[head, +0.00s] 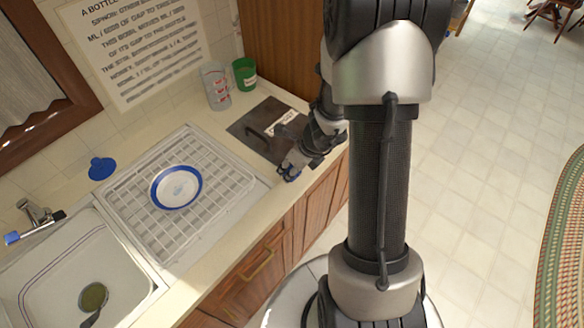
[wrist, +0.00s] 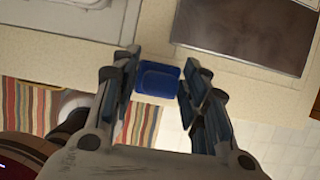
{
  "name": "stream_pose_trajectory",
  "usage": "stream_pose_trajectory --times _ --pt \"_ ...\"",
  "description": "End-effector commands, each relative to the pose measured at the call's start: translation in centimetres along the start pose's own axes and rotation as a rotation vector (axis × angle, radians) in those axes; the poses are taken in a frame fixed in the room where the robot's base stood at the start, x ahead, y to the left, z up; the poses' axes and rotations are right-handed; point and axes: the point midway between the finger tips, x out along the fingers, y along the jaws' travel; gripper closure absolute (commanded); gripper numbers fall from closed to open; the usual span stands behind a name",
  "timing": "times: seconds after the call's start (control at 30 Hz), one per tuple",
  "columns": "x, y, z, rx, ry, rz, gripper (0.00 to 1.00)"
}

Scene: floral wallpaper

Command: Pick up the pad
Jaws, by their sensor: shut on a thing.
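The pad (wrist: 158,80) is a small blue, rounded square piece in the wrist view. It sits between the two fingers of my gripper (wrist: 161,68), which is shut on it. The pad shows over the front edge of the counter. In the head view my gripper (head: 288,172) is at the counter's front edge, right of the drying rack. The pad cannot be made out clearly there.
A white drying rack (head: 224,185) holds a blue-rimmed plate (head: 176,187). A dark board (head: 249,130) lies behind my gripper, with a measuring cup (head: 216,87) and green cup (head: 244,73) beyond. The sink (head: 45,290) is at left; a blue object (head: 101,168) stands by the wall.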

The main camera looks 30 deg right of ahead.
Motion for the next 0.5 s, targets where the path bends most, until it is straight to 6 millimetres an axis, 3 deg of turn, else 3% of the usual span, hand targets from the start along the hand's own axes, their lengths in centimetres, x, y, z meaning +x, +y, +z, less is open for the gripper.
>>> stream_pose_trajectory --times 0.03,0.2,0.5 --pt "-1.7 0.0 0.8 -0.001 -0.002 -0.002 0.87" --pt "-6.0 0.0 2.5 -0.002 -0.003 -0.002 0.87" --pt "-12.4 -0.1 5.2 -0.001 -0.002 -0.002 0.87"
